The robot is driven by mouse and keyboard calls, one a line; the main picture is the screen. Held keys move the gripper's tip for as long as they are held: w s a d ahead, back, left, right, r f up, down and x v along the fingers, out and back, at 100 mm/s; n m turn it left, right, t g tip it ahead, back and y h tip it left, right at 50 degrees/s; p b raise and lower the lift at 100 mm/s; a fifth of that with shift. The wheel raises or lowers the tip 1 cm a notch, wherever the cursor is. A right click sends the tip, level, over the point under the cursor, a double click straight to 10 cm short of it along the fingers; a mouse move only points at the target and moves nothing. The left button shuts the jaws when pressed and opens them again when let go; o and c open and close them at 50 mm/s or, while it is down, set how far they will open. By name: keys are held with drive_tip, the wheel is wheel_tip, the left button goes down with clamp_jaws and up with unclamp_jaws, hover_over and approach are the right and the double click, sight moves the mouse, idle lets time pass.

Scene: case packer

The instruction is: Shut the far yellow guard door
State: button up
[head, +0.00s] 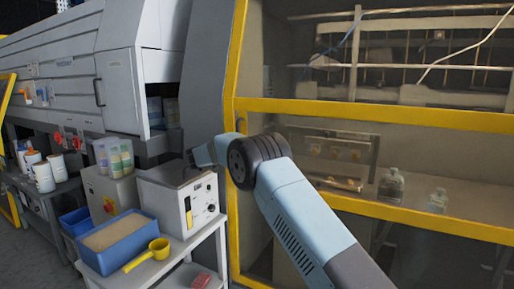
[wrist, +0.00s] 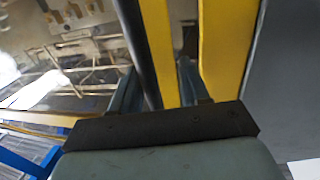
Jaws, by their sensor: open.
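A yellow-framed guard door with clear panels (head: 400,113) fills the right of the head view. Its left upright (head: 235,60) runs beside my arm's end. In the wrist view, a yellow upright (wrist: 160,45) and a dark bar beside it lie between the fingers of my gripper (wrist: 158,78). My gripper is open, and I cannot tell whether a finger touches either. A second, wider yellow upright (wrist: 226,45) stands just right of the first with a narrow gap between. In the head view my arm's joint hides much of the gripper. Whether the door is fully closed is unclear.
A white cart carries a grey control box (head: 180,198), a blue tray (head: 118,243) and a yellow scoop (head: 148,254) below left of my arm. Bottles (head: 391,186) stand behind the clear panel. A grey cabinet machine (head: 70,85) stands at the left.

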drive_tip(key=v, duration=1.2)
drive_tip(key=shift+s+d+f+h, duration=0.25)
drive_tip(key=shift+s+d+h, duration=0.05)
drive_tip(key=shift+d, duration=0.1)
drive_tip(key=w+d+r+n+t+y, duration=0.15)
drive_tip(key=d+r+y, duration=0.3)
drive_tip(key=r, duration=0.45)
drive_tip(key=d+r+n+t+y, duration=0.25)
drive_tip(key=d+r, duration=0.25)
drive_tip(key=r, duration=0.4)
drive_tip(key=s+d+r+n+g+y, duration=0.1)
drive_tip(key=s+d+r+n+y, duration=0.2)
drive_tip(key=s+d+r+y, duration=0.5)
drive_tip(key=s+d+f+g+h, duration=0.1)
drive_tip(key=s+d+f+g, duration=0.3)
drive_tip(key=s, duration=1.2)
drive_tip(key=s+d+f+g+h, duration=0.1)
drive_tip(key=s+d+f+g, duration=0.3)
drive_tip(key=s+d+f, duration=0.6)
drive_tip(key=s+d+f+g+h, duration=0.1)
drive_tip(key=s+d+f+g, duration=0.2)
drive_tip(key=s, duration=1.8)
drive_tip(key=d+f, duration=0.4)
drive_tip(key=d, duration=0.4)
drive_tip(key=shift+s+g+h, duration=0.3)
drive_tip(key=shift+s+g, duration=0.1)
